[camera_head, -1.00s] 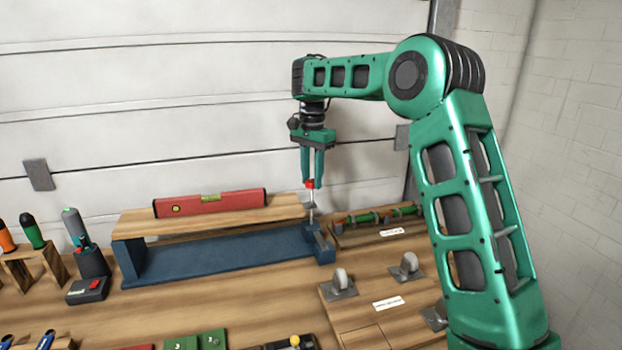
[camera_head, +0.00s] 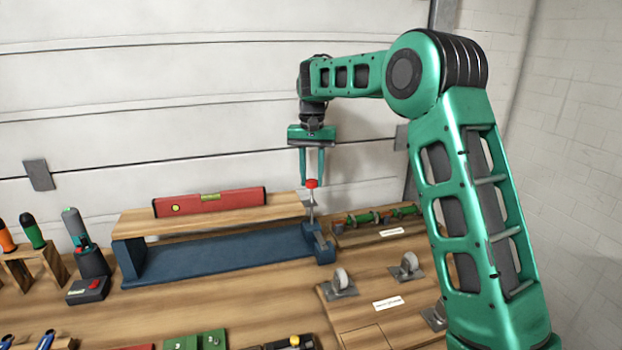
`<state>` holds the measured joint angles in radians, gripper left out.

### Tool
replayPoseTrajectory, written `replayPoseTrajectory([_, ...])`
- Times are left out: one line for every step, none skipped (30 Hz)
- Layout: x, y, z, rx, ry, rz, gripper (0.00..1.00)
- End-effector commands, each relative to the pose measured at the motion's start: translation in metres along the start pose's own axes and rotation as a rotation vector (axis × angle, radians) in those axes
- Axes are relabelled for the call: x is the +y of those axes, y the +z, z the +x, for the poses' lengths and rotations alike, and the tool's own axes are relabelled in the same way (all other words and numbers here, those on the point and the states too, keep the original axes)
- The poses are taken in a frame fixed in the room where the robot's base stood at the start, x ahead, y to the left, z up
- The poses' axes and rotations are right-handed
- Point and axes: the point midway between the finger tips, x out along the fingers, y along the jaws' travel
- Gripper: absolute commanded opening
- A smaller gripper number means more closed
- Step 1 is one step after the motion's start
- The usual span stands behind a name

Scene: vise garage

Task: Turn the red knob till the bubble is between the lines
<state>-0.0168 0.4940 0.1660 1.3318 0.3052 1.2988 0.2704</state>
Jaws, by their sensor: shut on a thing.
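The red knob (camera_head: 312,184) sits on top of an upright screw at the right end of a wooden board (camera_head: 220,218). My gripper (camera_head: 312,182) points straight down from above, with one finger on each side of the knob, shut on it. A red spirit level (camera_head: 225,202) lies along the board. Its yellow-green vial (camera_head: 210,197) is near the middle, but the bubble and lines are too small to make out. The board rests over a blue base (camera_head: 220,260), and its right end looks slightly higher than its left in the picture.
A wooden holder with green parts (camera_head: 375,218) stands just right of the screw. Metal casters (camera_head: 340,282) sit on a board in front. Screwdrivers (camera_head: 32,231) and a dark tool stand (camera_head: 92,263) are at the left. The air above the level is clear.

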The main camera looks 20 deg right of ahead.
Motion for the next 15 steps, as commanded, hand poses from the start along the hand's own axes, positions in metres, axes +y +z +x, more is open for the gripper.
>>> replayPoseTrajectory([-0.0025,-0.0010,-0.0020,0.008,-0.004,-0.029,0.05])
replayPoseTrajectory([-0.0026,-0.0010,-0.0020,0.008,-0.004,-0.045,0.05])
replayPoseTrajectory([-0.0027,-0.0010,-0.0020,0.008,-0.004,-0.064,0.05])
replayPoseTrajectory([-0.0026,-0.0010,-0.0020,0.008,-0.004,-0.075,0.05])
replayPoseTrajectory([-0.0025,-0.0011,-0.0020,0.008,-0.004,-0.086,0.05])
replayPoseTrajectory([-0.0024,-0.0012,-0.0020,0.008,-0.004,-0.101,0.05])
replayPoseTrajectory([-0.0024,-0.0012,-0.0021,0.008,-0.004,-0.109,0.05])
replayPoseTrajectory([-0.0024,-0.0012,-0.0020,0.008,-0.004,-0.117,0.05])
replayPoseTrajectory([-0.0024,-0.0013,-0.0021,0.009,-0.004,-0.125,0.05])
replayPoseTrajectory([-0.0024,-0.0013,-0.0021,0.009,-0.004,-0.131,0.05])
replayPoseTrajectory([-0.0024,-0.0013,-0.0021,0.009,-0.004,-0.136,0.05])
replayPoseTrajectory([-0.0024,-0.0013,-0.0021,0.009,-0.004,-0.141,0.05])
replayPoseTrajectory([-0.0024,-0.0013,-0.0021,0.009,-0.004,-0.144,0.05])
replayPoseTrajectory([-0.0024,-0.0013,-0.0021,0.009,-0.004,-0.146,0.05])
replayPoseTrajectory([-0.0024,-0.0014,-0.0021,0.009,-0.004,-0.147,0.05])
